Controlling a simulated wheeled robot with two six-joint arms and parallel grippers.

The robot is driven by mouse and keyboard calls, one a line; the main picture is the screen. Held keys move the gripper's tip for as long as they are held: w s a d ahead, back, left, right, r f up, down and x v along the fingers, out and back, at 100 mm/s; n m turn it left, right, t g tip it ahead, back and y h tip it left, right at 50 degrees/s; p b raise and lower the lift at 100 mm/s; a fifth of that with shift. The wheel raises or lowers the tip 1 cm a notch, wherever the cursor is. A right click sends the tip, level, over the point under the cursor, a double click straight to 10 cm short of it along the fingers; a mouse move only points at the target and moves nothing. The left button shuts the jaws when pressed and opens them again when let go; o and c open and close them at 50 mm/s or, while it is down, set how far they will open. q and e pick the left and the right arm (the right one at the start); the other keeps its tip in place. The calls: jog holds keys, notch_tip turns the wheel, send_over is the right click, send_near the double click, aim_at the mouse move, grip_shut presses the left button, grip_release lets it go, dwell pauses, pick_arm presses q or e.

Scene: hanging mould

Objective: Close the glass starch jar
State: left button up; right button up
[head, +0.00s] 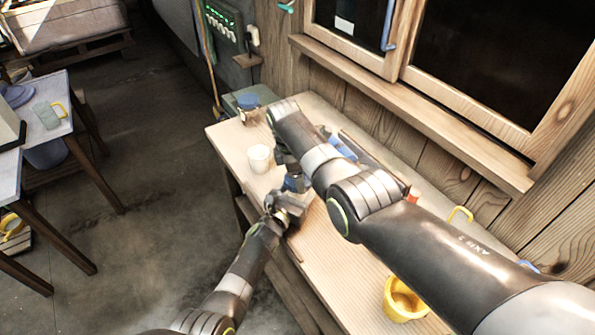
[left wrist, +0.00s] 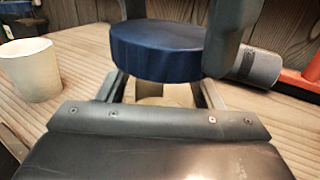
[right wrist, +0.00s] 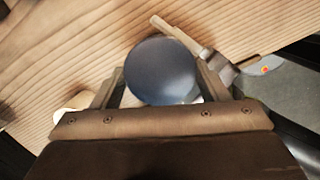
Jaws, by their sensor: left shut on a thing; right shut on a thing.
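The round blue lid (head: 294,184) is between the fingers of my right gripper (head: 288,172), which reaches it from above. In the right wrist view the lid (right wrist: 162,70) shows from the top, with a finger on each side. In the left wrist view the lid (left wrist: 155,50) sits level, directly over the pale jar body (left wrist: 160,95). My left gripper (left wrist: 163,88) is shut on the jar body low down, near the bench top. The lid and fingers hide most of the jar. I cannot tell whether the lid is fully seated on the rim.
A white cup (head: 259,158) stands left of the grippers on the wooden bench (head: 330,255). A blue-topped container (head: 247,103) is at the far end. A wooden wall and window sill border the right side.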

jog(key=shift+f, duration=0.45)
dwell(0.5)
pick_arm(q)
grip_shut()
pick_arm(e)
jog(key=o, duration=0.5)
jog(key=shift+f, duration=0.1)
jog(key=o, duration=0.4)
jog(key=shift+o, duration=0.2)
jog(key=shift+r, duration=2.25)
jog(key=shift+r, duration=0.1)
jog(key=shift+c, duration=0.4)
